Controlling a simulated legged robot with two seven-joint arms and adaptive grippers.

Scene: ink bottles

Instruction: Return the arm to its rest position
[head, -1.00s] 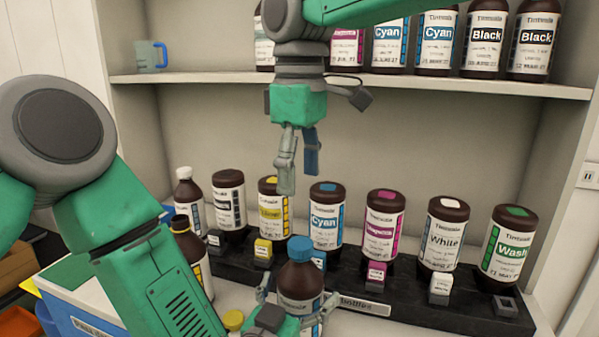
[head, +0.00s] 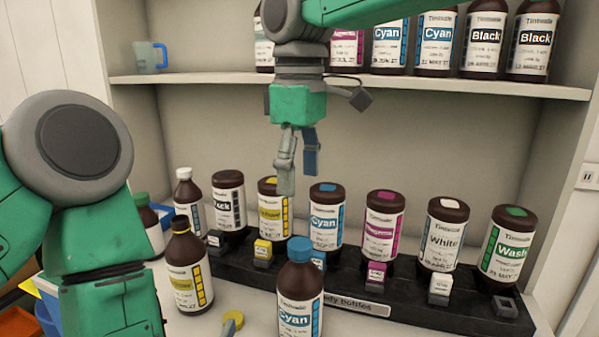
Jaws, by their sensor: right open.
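A black rack (head: 400,292) holds a row of brown ink bottles, including Cyan (head: 325,218), White (head: 443,235) and Waste (head: 508,250). A yellow-labelled bottle (head: 188,275) stands beside my left arm. A shelf (head: 200,78) with bottles crosses behind.

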